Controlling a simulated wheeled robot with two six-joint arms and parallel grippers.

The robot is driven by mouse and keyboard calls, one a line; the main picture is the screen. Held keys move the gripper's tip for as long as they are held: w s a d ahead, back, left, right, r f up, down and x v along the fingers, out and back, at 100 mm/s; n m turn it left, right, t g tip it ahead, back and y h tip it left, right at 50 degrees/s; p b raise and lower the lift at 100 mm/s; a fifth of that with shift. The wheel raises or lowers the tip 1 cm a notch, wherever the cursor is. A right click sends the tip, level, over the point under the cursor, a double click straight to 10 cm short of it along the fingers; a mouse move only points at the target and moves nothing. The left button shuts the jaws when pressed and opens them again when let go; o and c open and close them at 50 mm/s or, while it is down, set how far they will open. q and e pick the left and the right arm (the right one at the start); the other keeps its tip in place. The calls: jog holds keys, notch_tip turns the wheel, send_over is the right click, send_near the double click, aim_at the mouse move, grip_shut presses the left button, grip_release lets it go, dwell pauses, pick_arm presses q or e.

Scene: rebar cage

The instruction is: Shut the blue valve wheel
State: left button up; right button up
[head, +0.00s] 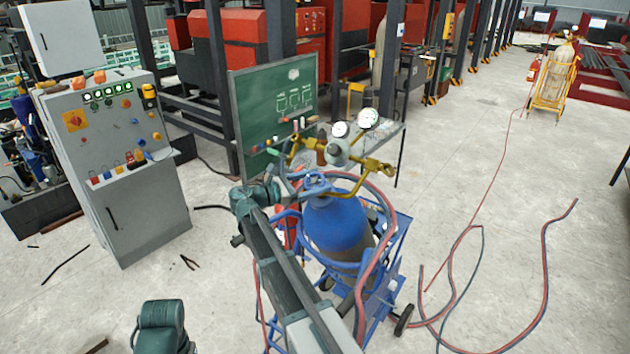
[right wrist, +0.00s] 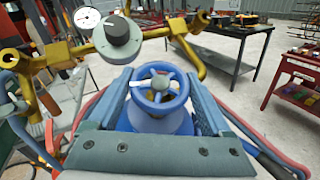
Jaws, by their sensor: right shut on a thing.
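The blue valve wheel (head: 315,181) sits on top of the blue gas cylinder (head: 338,225), below the brass regulator with its gauges. In the right wrist view the spoked wheel (right wrist: 158,88) is between the two fingers of my right gripper (right wrist: 160,95). In the head view my right arm reaches up from the bottom, and its gripper (head: 300,188) is at the wheel. The right gripper is shut on the wheel, with one finger on each side. My left gripper is not in view.
The regulator (head: 338,150) and its gold pipes stand close behind the wheel. Red and blue hoses (head: 450,280) loop beside the blue cart (head: 385,270) and over the floor. A grey control cabinet (head: 125,180) stands left and a green board (head: 275,105) behind. Floor at right is mostly open.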

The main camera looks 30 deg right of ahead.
jog(key=m+g, duration=0.1)
jog(key=m+g+y+p, duration=0.1)
jog(key=m+g, duration=0.1)
jog(key=m+g+p, duration=0.1)
jog(key=m+g, duration=0.1)
jog(key=shift+w+r+y, duration=0.2)
jog(key=shift+w+y, duration=0.05)
jog(key=shift+y, duration=0.15)
jog(key=shift+s+f+m+g+y+p, duration=0.15)
jog(key=shift+m+g+y+p, duration=0.65)
jog(key=shift+m+g+y, duration=0.75)
jog(key=shift+m+h, duration=0.25)
jog(key=shift+m, duration=0.2)
jog(key=o, duration=1.2)
jog(key=shift+s+d, duration=0.1)
jog(key=shift+c, duration=0.2)
